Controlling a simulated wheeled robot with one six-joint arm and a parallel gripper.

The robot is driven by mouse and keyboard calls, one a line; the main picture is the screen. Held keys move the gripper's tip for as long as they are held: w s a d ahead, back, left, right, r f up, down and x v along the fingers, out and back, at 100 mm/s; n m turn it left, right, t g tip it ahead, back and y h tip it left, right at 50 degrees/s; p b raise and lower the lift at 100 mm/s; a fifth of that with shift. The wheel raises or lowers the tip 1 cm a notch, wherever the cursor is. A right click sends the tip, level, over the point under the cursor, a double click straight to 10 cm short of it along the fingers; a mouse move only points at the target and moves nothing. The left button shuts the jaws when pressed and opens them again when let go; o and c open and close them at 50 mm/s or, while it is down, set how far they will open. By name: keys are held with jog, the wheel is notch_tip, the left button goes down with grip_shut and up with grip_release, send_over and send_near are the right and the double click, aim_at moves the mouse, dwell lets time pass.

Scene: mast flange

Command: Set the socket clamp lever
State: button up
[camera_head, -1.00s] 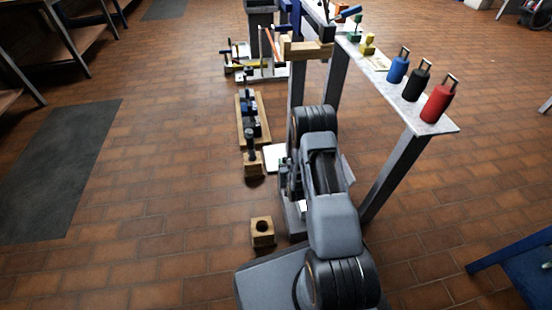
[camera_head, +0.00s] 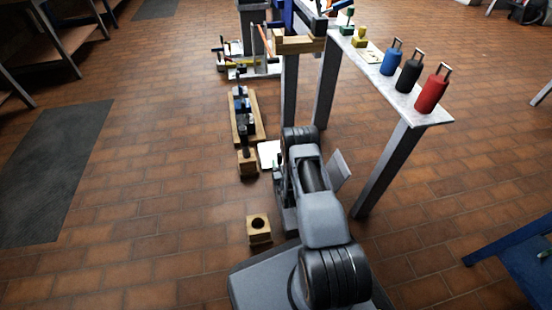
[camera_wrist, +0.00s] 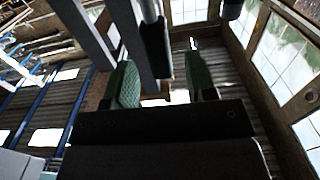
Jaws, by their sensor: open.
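My gripper (camera_wrist: 163,78) shows in the wrist view with its two green-padded fingers apart and nothing visibly clasped. A grey rod with a dark grip (camera_wrist: 154,48) hangs between and beyond the fingers; I cannot tell whether it is the socket clamp lever or whether it touches a finger. In the head view my arm hides the gripper.
A narrow bench (camera_head: 437,113) carries blue (camera_head: 391,63), black (camera_head: 409,77) and red (camera_head: 431,93) handled cylinders. A holed wooden block (camera_head: 258,230) and a wooden rack (camera_head: 257,105) sit on the floor left of my arm. A blue table (camera_head: 520,256) is at right. Floor at left is open.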

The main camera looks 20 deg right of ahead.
aim_at(278, 155)
jog(key=shift+w+d+b, duration=0.25)
jog(key=shift+w+b, duration=0.15)
jog(key=shift+w, duration=0.9)
jog(key=shift+w+d+b, duration=0.25)
jog(key=shift+w+b, duration=0.15)
jog(key=shift+w, duration=0.9)
jog(key=shift+c, duration=0.3)
